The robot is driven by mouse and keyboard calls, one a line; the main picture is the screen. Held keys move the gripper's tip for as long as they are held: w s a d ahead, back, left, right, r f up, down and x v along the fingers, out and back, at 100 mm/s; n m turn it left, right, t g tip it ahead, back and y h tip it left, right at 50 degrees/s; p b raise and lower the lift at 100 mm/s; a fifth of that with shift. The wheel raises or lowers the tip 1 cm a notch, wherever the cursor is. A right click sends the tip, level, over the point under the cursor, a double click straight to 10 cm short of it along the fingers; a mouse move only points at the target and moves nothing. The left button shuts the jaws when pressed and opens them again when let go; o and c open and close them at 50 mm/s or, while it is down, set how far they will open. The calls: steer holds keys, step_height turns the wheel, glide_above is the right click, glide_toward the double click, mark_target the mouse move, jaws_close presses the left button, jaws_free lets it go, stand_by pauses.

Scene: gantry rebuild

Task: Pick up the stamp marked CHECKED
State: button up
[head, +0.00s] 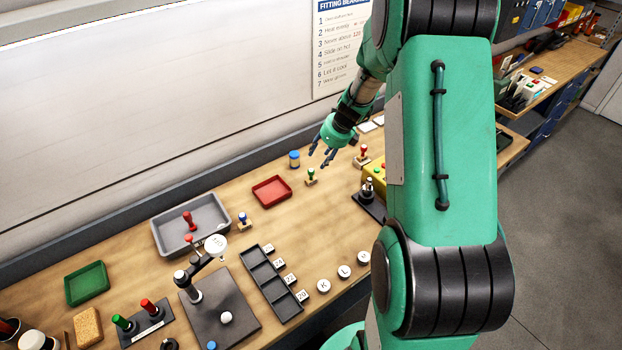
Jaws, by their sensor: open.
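Several small stamps with coloured handles stand on the wooden bench in the head view. A green-handled stamp (311,175) is just below my gripper, a red-handled one (363,155) is to its right, and a blue-handled one (243,220) is by the grey tray. A red-knobbed object (189,219), perhaps another stamp, is in the grey tray. No marking is legible, so I cannot tell which stamp says CHECKED. My gripper (323,154) is open, fingers pointing down, above the bench near the green-handled stamp. Nothing shows between the fingers.
A blue-topped jar (294,158) and red tray (271,202) are left of my gripper. A yellow box (375,175) and black stand (368,206) are to its right, partly behind my arm. The grey tray (160,243) and black compartment tray (268,284) lie nearer. Bare bench (320,225) lies between.

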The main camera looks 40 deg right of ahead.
mark_target(312, 170)
steer(key=shift+b+x, duration=0.6)
steer(key=shift+x, duration=3.35)
steer(key=shift+b+x, duration=0.6)
steer(key=shift+x, duration=2.05)
steer(key=shift+s, duration=0.15)
jaws_close()
